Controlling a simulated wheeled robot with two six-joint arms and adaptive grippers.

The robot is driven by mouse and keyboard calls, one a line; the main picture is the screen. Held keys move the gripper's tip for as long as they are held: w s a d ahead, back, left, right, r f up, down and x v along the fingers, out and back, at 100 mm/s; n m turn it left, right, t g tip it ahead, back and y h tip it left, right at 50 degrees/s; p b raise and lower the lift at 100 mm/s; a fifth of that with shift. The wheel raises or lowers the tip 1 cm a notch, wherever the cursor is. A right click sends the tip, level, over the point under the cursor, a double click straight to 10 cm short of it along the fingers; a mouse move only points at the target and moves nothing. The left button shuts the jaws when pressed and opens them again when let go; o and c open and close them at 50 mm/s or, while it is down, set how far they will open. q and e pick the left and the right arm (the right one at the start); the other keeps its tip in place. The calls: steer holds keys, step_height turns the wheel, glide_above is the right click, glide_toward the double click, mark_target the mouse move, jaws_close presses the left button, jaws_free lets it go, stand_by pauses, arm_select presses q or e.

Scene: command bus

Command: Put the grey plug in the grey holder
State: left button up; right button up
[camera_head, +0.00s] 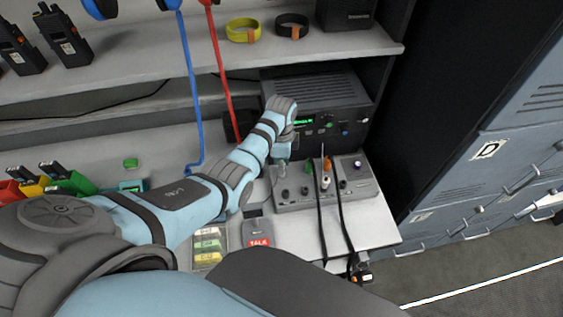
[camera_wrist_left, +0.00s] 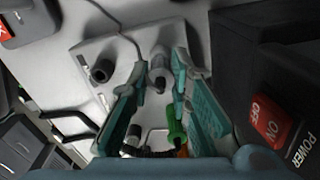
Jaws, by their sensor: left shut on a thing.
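My left gripper (camera_head: 281,152) reaches down over the upper left part of a grey panel (camera_head: 312,202). In the left wrist view its teal fingers (camera_wrist_left: 161,70) are closed on the grey plug (camera_wrist_left: 159,78), a small grey cylinder. The plug is above or at the panel (camera_wrist_left: 100,48); I cannot tell whether it touches a holder. My right gripper is not in view.
A green plug (camera_head: 313,170) and an orange plug (camera_head: 327,163) stand on the panel. Black cables (camera_head: 345,225) cross its front. A dark radio unit (camera_head: 318,105) stands close behind; its red power switch (camera_wrist_left: 270,121) is near the fingers. A TALK unit (camera_head: 258,236) lies in front.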

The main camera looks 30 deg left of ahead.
arm_select(q)
steer(key=shift+f, duration=0.35)
stand_by(0.4)
steer(key=o, duration=1)
steer(key=shift+r, duration=4)
